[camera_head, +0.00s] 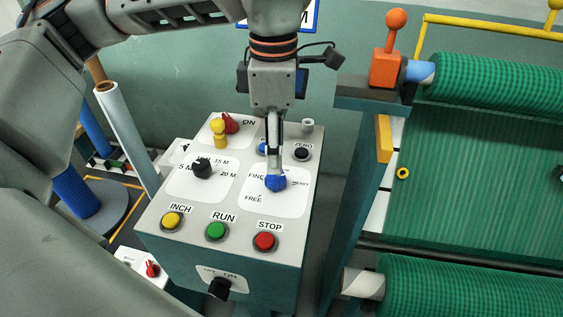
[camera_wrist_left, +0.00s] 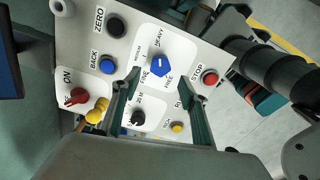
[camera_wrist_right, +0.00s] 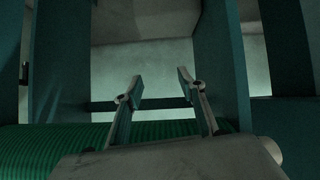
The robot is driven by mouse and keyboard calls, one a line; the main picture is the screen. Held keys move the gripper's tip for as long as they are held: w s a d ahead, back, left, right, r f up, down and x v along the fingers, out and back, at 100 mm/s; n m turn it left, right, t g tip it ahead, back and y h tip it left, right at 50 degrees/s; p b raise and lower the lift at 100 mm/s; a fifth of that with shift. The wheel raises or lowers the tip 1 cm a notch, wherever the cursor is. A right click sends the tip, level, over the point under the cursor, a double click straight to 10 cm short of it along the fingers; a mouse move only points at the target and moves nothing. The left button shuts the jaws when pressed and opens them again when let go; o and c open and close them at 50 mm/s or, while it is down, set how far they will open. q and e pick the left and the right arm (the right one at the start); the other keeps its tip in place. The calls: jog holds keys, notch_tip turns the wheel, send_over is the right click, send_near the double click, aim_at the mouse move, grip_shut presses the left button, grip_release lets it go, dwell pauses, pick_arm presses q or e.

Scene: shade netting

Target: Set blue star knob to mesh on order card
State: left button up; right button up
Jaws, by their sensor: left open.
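The blue star knob (camera_head: 276,184) sits on a white plate on top of the control box. Labels around it include FINE, HEAVY and FREE. The knob also shows in the left wrist view (camera_wrist_left: 161,67); I cannot tell for sure which label it points at. My left gripper (camera_head: 274,166) points down just above the knob, open, with its fingers (camera_wrist_left: 158,100) apart in the left wrist view. The order card (camera_head: 312,14) is probably the blue-framed sign at the top, mostly hidden behind my left arm. My right gripper (camera_wrist_right: 158,88) is open and empty.
The box also carries a black selector (camera_head: 202,168), a yellow and a red lever, and INCH, RUN and STOP (camera_head: 265,241) buttons. A black ZERO button (camera_head: 302,152) and a blue button are close behind the knob.

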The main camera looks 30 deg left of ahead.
aim_at(276, 176)
pick_arm(q)
notch_tip(276, 176, down, 7)
jog(key=shift+r, duration=0.15)
jog(key=c, duration=1.1)
